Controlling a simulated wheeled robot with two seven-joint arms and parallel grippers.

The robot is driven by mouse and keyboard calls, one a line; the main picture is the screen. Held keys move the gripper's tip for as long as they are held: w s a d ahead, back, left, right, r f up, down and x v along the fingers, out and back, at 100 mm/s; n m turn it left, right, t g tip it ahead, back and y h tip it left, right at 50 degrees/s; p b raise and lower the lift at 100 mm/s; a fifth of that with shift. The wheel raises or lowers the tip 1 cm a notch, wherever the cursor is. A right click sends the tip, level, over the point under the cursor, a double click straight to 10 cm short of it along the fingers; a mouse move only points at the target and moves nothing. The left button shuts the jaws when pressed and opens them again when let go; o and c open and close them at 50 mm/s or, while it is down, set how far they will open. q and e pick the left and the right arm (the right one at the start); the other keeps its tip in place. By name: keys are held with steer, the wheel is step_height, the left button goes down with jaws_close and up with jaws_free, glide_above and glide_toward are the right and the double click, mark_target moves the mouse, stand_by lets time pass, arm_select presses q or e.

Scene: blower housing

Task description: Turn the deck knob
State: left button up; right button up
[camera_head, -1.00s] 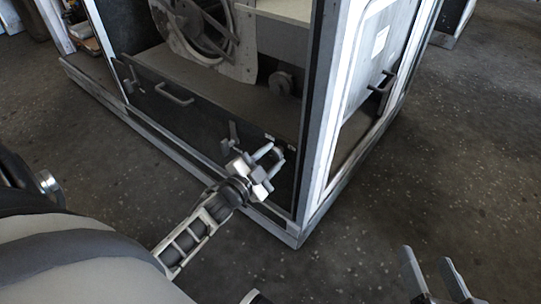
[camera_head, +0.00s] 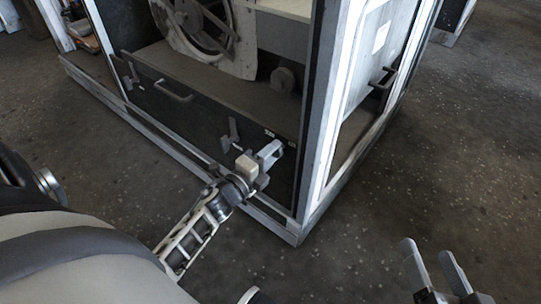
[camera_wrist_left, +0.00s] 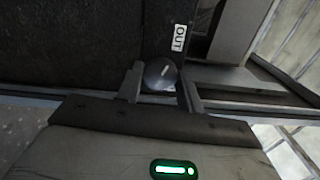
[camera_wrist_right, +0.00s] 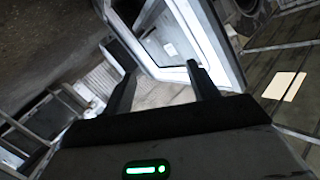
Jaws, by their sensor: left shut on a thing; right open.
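The deck knob (camera_wrist_left: 160,73) is a round dark knob with a pale line on its face, in the left wrist view. It sits on the dark lower front panel of the housing, beside a white OUT label (camera_wrist_left: 179,38). My left gripper (camera_head: 272,153) is at the panel's right end, and its fingers hide the knob in the head view. In the left wrist view, my left gripper (camera_wrist_left: 160,82) is shut on the knob, one finger on each side. My right gripper (camera_head: 428,250) is open and empty over the floor at lower right; its spread fingers also show in the right wrist view (camera_wrist_right: 161,72).
A dark lever (camera_head: 232,132) stands out of the panel left of the knob. A bar handle (camera_head: 173,92) is further left. The housing's pale corner post (camera_head: 318,150) rises just right of my left gripper. The floor (camera_head: 440,170) to the right is clear.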

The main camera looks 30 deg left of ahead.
arm_select(q)
steer(key=m+b, duration=0.1)
steer(key=m, duration=0.2)
arm_select(e)
steer(key=shift+w+a+r, duration=0.1)
steer(key=shift+r, duration=0.3)
arm_select(q)
steer(key=shift+m, duration=0.4)
steer(key=o, duration=1)
arm_select(e)
steer(key=shift+f, duration=0.1)
